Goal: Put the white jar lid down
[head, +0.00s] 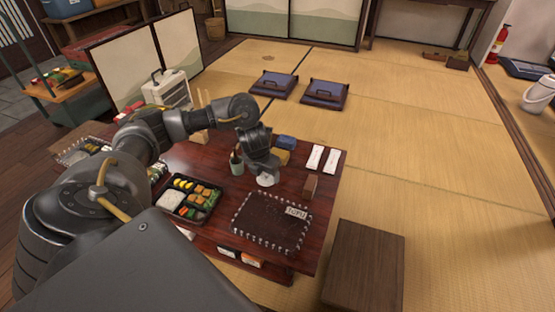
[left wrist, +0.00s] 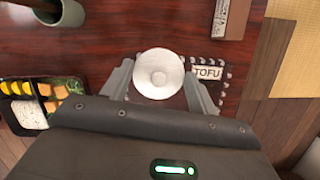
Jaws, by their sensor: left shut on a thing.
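The white jar lid (left wrist: 159,74) is round with a raised knob in the middle. My left gripper (left wrist: 160,92) is shut on it, with one finger on each side of the lid. In the head view the lid (head: 266,180) shows as a small white disc under my left gripper (head: 265,172), over the dark red low table (head: 219,163). I cannot tell whether the lid touches the table top. No open jar is clearly seen. My right gripper is not in view.
A dark tray labelled TOFU (head: 270,222) lies close in front of the lid. A bento box (head: 190,198) is to the left, and a green cup (head: 236,163) with sticks stands behind.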

